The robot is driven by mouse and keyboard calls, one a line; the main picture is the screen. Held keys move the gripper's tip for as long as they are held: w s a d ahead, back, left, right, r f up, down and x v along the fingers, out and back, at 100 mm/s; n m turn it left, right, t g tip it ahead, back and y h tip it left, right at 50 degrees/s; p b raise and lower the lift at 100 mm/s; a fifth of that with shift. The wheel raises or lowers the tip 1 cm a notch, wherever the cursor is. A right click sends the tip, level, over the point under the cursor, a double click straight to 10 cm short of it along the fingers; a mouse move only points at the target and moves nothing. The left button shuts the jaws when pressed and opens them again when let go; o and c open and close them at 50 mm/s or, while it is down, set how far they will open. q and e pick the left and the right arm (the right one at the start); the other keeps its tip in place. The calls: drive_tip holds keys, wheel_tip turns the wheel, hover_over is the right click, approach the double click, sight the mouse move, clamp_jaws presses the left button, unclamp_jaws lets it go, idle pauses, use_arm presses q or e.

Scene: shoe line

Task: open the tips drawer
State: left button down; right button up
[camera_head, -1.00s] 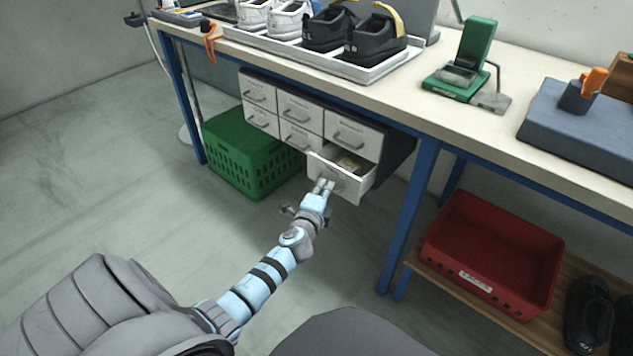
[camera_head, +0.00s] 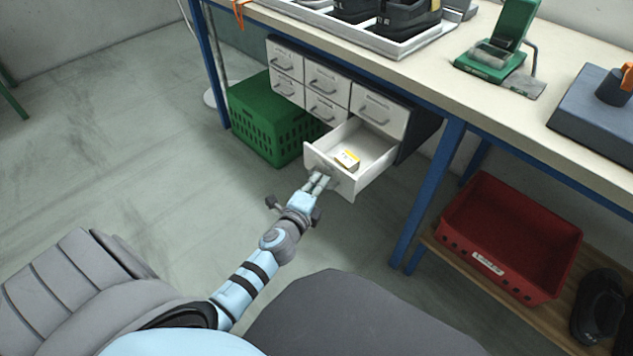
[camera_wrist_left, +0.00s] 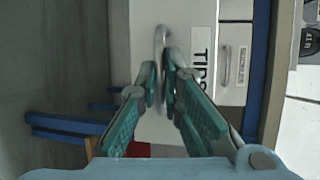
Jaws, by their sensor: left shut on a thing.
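The tips drawer (camera_head: 335,178) is the lower right drawer of the white cabinet under the bench. In the left wrist view the fingers (camera_wrist_left: 164,82) close around the grey handle (camera_wrist_left: 160,45), beside the "TIPS" label (camera_wrist_left: 200,55). My right gripper is not in view.
The other cabinet drawers (camera_head: 328,84) are shut. A green crate (camera_head: 262,125) stands on the floor to the left. A blue bench leg (camera_head: 428,195) and a red crate (camera_head: 500,240) are to the right. The floor before the drawer is clear.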

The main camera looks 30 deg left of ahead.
use_arm(q)
drive_tip(key=c, duration=1.7)
unclamp_jaws()
drive_tip(key=v, duration=1.2)
